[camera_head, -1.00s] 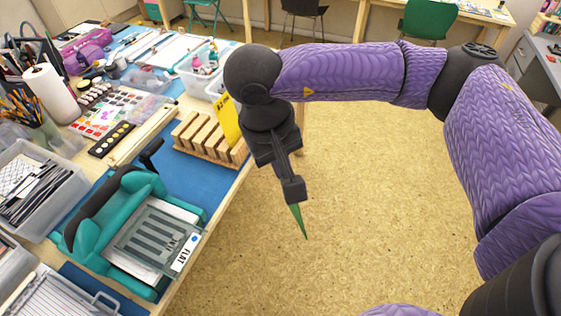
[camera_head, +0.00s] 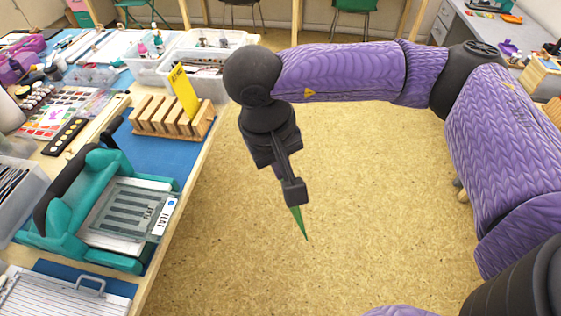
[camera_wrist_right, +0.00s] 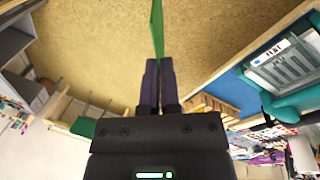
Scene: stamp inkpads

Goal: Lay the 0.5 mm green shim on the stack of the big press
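My right gripper (camera_head: 294,196) is shut on a thin green shim (camera_head: 300,224), which hangs tip-down over open floor, clear of the table. In the right wrist view the shim (camera_wrist_right: 156,26) sticks out between the two closed fingers (camera_wrist_right: 158,80). A teal press (camera_head: 62,228) with a black handle stands on the table at the left. A clear plate over its grey slotted bed carries a "FLAT" label (camera_head: 164,217). The press also shows at the right of the right wrist view (camera_wrist_right: 292,99). Which press is the big one, I cannot tell. My left gripper is out of view.
A slotted wooden rack (camera_head: 150,124) with a yellow card (camera_head: 183,92) stands behind the press on a blue mat (camera_head: 160,160). Clear bins and paints crowd the table's back. The floor (camera_head: 370,200) is open. A grey desk (camera_head: 470,30) stands at the upper right.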

